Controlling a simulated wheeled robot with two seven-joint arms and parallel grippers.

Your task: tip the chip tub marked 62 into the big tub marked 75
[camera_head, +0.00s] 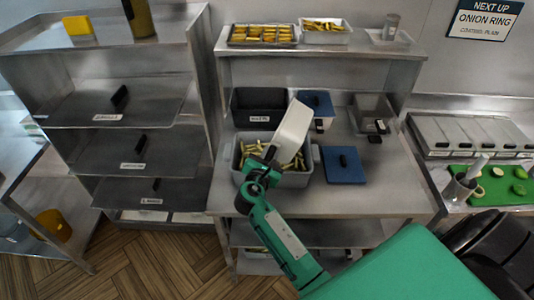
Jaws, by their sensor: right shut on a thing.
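A white tub (293,125) is held tipped steeply over a big grey tub (291,180) on the steel counter. Pale yellow chips (255,150) lie in the big tub, partly hidden by the white tub and my gripper. My right gripper (268,160), on the green arm, is shut on the white tub's lower end, above the big tub. I cannot read a 62 or 75 on either tub. Whether chips are still in the white tub is hidden. My left gripper is out of view.
A dark labelled tub (259,101) stands behind the big tub. A blue lid (344,166) lies to its right, with a blue-lidded tub (317,106) and a grey container (373,112) behind. A shelf (300,50) with trays of food overhangs the back.

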